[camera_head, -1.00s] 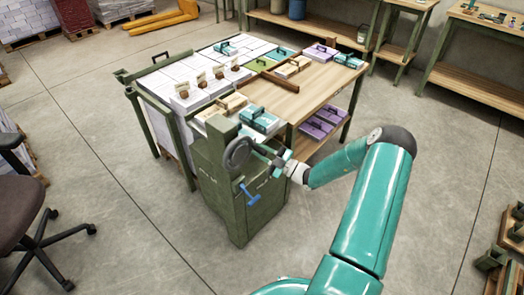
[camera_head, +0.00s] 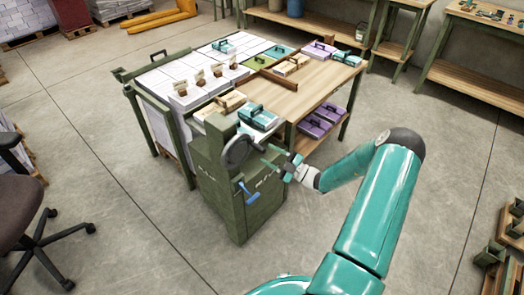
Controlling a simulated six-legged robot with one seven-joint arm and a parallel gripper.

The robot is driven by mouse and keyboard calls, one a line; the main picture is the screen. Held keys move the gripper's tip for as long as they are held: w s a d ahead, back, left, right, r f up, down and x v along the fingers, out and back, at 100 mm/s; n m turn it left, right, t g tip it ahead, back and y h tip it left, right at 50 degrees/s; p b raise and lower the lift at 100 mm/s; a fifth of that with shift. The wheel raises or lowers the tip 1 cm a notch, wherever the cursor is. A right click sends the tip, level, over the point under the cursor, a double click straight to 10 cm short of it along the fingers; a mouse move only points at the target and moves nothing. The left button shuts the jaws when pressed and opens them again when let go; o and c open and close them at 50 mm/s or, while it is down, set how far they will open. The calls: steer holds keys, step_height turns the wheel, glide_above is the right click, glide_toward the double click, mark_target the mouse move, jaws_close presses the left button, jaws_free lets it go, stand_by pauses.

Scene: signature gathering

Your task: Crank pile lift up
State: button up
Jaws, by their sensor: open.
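The pile lift is a dark green machine (camera_head: 222,200) with a white paper pile (camera_head: 158,88) in a green frame behind it to the left. A round dark handwheel (camera_head: 238,152) is on the top front of the green housing. A blue-handled lever (camera_head: 246,190) is lower on the front. My gripper (camera_head: 277,162) is at the right of the handwheel, in front of the housing's upper right edge. Its fingers are open and point left toward the wheel. Whether they touch the wheel or its handle is too small to tell.
A wooden-topped table (camera_head: 295,98) behind the machine carries stacks of sheets and blocks with handles. Purple blocks (camera_head: 322,121) lie on its lower shelf. An office chair (camera_head: 28,205) stands at the left. The concrete floor in front is clear.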

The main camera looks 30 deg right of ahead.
steer(key=v, duration=0.9)
steer(key=shift+a, duration=0.1)
